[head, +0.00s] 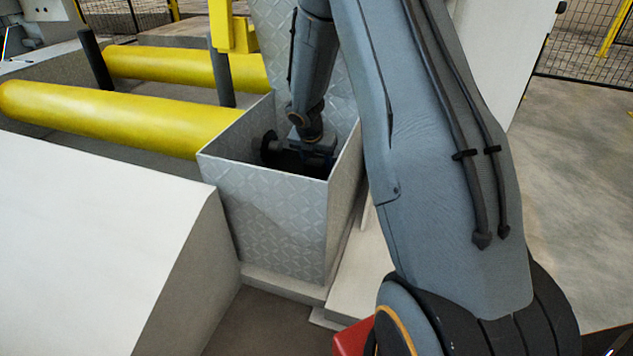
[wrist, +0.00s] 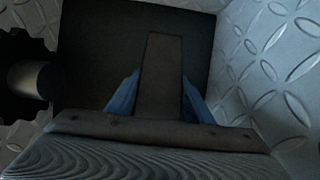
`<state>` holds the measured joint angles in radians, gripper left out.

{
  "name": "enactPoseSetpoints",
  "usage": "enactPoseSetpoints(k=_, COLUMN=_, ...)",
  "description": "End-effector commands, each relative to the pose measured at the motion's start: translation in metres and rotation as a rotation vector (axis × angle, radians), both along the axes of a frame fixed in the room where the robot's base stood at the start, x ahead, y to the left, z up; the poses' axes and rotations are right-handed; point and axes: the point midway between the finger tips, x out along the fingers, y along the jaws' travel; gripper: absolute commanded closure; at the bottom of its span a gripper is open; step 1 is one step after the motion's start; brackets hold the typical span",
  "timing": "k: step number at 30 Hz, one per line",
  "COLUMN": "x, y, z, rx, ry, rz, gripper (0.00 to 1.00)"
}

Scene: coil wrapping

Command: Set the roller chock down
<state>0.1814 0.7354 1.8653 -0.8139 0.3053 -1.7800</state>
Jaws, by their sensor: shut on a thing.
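My gripper (head: 308,152) is down inside an open-topped diamond-plate box (head: 275,222), below its rim in the head view. In the wrist view a dark finger of my gripper (wrist: 160,85) covers the middle, and blue parts show on both sides of it. I take the blue piece to be the roller chock (wrist: 122,96), held in the shut gripper and mostly hidden. A dark flat surface (wrist: 100,40) lies behind it. I cannot tell whether the chock touches the box floor.
A dark lobed wheel (wrist: 18,80) with a grey stub is beside the gripper. Diamond-plate walls (wrist: 270,60) stand close by. Yellow rollers (head: 120,112), a yellow post (head: 222,25) and a white sloped housing (head: 90,240) surround the box. Open concrete floor (head: 580,190) lies at right.

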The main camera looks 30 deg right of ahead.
Motion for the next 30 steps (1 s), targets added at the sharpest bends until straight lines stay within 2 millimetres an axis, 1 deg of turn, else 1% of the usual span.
enactPoseSetpoints(k=7, x=0.0, y=0.0, z=-0.012, rx=0.0, ry=0.0, rz=0.0, gripper=0.86)
enactPoseSetpoints(k=12, x=0.001, y=0.0, z=-0.033, rx=0.0, ry=0.0, rz=0.0, gripper=0.86)
enactPoseSetpoints(k=15, x=0.001, y=0.0, z=-0.041, rx=-0.001, ry=0.0, rz=0.001, gripper=0.86)
enactPoseSetpoints(k=23, x=0.0, y=0.0, z=-0.041, rx=0.0, ry=-0.001, rz=0.0, gripper=0.86)
enactPoseSetpoints(k=27, x=0.0, y=0.0, z=-0.044, rx=0.0, ry=-0.002, rz=-0.001, gripper=0.86)
enactPoseSetpoints(k=28, x=0.0, y=0.0, z=-0.044, rx=0.0, ry=0.0, rz=-0.001, gripper=0.5)
enactPoseSetpoints(k=30, x=0.0, y=0.0, z=-0.044, rx=0.0, ry=0.0, rz=-0.001, gripper=0.38)
